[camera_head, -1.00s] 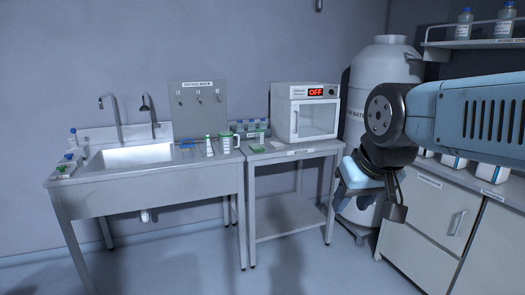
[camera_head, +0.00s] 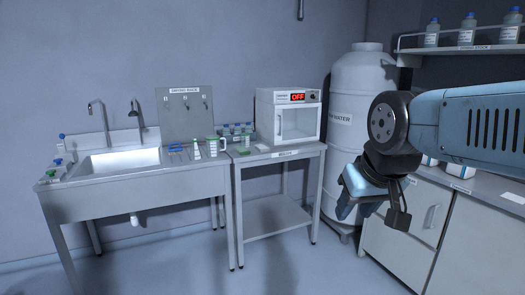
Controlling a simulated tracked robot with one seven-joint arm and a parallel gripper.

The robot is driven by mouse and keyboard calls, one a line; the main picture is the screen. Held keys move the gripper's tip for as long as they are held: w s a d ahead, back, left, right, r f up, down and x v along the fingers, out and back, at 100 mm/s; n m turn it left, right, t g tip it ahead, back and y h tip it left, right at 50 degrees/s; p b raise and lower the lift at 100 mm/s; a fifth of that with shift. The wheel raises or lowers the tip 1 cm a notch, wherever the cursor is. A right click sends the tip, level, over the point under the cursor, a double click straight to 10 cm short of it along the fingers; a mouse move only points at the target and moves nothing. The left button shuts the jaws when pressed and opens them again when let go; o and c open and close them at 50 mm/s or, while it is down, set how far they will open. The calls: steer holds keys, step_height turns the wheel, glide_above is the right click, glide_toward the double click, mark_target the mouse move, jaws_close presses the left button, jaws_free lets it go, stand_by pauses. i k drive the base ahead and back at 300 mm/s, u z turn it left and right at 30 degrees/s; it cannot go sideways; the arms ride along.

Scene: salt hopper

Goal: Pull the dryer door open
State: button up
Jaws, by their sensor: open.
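The dryer (camera_head: 288,119) is a white box with a red "OFF" display on its top panel. It stands on a grey metal table in the middle of the head view.
The dryer table (camera_head: 270,160) has a lower shelf. A sink (camera_head: 118,160) with taps stands to its left. A white water tank (camera_head: 356,105) and grey cabinets (camera_head: 410,215) stand right. The floor in front is clear.

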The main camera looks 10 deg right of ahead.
mark_target(278, 109)
steer(key=z, duration=0.05)
steer(key=i, duration=0.9)
steer(key=u, duration=0.15)
steer(key=k, duration=0.5)
steer(key=z, duration=0.4)
steer(key=i, duration=1.4)
steer(key=u, duration=0.25)
